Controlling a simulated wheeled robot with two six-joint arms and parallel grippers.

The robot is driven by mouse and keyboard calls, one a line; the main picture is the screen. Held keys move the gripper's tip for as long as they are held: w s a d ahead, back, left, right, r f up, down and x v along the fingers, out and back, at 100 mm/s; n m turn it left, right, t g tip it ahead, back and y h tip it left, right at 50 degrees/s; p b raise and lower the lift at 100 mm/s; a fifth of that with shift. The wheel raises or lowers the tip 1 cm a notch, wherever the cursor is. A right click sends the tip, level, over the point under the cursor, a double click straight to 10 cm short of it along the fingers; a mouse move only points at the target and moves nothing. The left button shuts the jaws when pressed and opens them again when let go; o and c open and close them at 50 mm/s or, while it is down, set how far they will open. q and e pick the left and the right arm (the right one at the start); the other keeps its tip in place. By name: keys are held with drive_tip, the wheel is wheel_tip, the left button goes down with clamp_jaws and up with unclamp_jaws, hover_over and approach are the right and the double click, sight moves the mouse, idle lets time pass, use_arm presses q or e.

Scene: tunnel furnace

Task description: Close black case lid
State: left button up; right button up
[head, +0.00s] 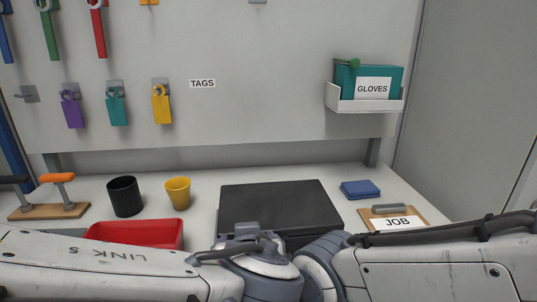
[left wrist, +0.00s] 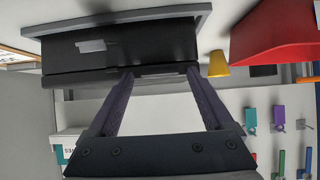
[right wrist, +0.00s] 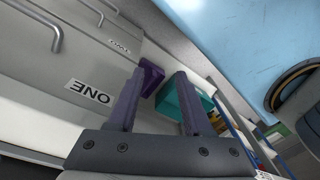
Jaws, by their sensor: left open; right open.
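The black case (head: 280,203) lies on the worktop in the middle of the head view, behind my arms. Its lid looks down flat on the body, though a small gap cannot be ruled out. In the left wrist view the case (left wrist: 150,42) appears upside down, with a grey label or latch on its front and the lid as the lower band. My left gripper (left wrist: 160,72) is open at the lid's front edge, its fingers apart; contact is unclear. My right gripper (right wrist: 165,74) is open and empty, away from the case. My arms hide the case's lower front in the head view.
A red tray (head: 150,233), a black cup (head: 125,196) and a yellow cup (head: 178,192) stand left of the case. A blue block (head: 360,189) and a JOB clipboard (head: 397,213) lie to its right. Drawers (right wrist: 70,60) show in the right wrist view.

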use_arm(q)
drive_tip(key=p+v, duration=0.5)
drive_tip(key=v, duration=0.1)
idle(0.3)
drive_tip(key=s+a+f+m+g+y, duration=0.2)
drive_tip(key=s+a+f+m+g, duration=0.1)
drive_tip(key=a+f+g, duration=0.25)
drive_tip(key=s+d+f+m+g+h, duration=0.3)
drive_tip(key=s+f+m+g+h, duration=0.1)
drive_tip(key=s+f+m+g, duration=0.15)
wheel_tip(320, 180, up, 14)
drive_tip(key=p, duration=1.4)
drive_tip(key=shift+p, duration=0.3)
